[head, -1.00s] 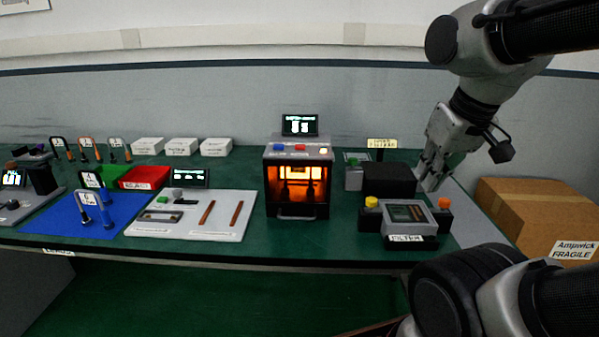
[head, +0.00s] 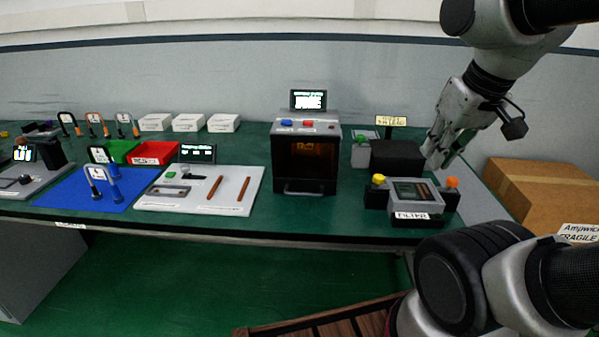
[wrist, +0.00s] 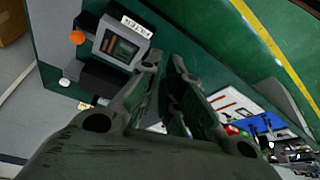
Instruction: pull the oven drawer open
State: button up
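The oven (head: 305,160) is a dark box with a grey top in the middle of the green bench in the head view. Its front window is dark and its drawer looks shut. A handle bar (head: 304,191) runs along the lower front. My gripper (head: 436,156) hangs at the right, above and behind the filter unit, well to the right of the oven and apart from it. In the wrist view my gripper (wrist: 165,68) shows two fingers with a gap between them and nothing held. I cannot make out the oven in the wrist view.
The filter unit (head: 415,192) with yellow and orange knobs and a black box (head: 398,156) stand right of the oven. A white board (head: 200,202) with two brown rods lies to its left. A cardboard box (head: 540,195) is at the right. A wooden slatted item (head: 330,325) is below the bench front.

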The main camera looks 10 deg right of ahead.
jog(key=o, duration=0.4)
jog(key=w+a+f+n+g, duration=0.1)
jog(key=a+f, duration=0.1)
jog(key=w+a+f+n+g, duration=0.1)
jog(key=w, duration=0.1)
jog(key=shift+a+f, duration=0.35)
jog(key=shift+c, duration=0.2)
jog(key=n, duration=1.2)
send_near(308, 194)
jog(key=shift+h, duration=0.3)
jog(key=f, duration=0.2)
jog(key=w+f, duration=0.1)
jog(key=f, duration=0.4)
jog(key=shift+w+f, duration=0.35)
jog(key=shift+w, duration=0.05)
grip_shut()
